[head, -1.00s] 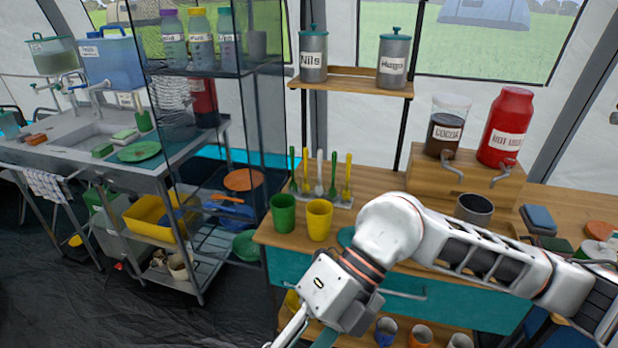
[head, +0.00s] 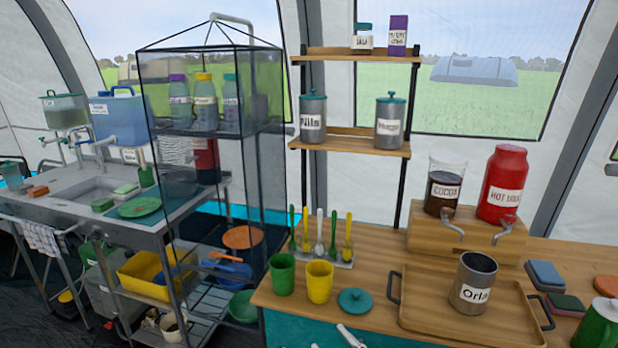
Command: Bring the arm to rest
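Only a small white piece of my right gripper (head: 349,336) shows at the bottom edge of the head view, in front of the teal front of the wooden counter (head: 375,270). The rest of it is cut off, so I cannot tell whether it is open or shut, or whether it holds anything. My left arm and gripper are out of view.
A wooden tray (head: 420,318) on the counter holds a grey canister labelled Orla (head: 474,284). A teal lid (head: 355,301), a yellow cup (head: 319,282) and a green cup (head: 282,274) stand left of it. A mesh-sided shelf (head: 215,135) stands further left.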

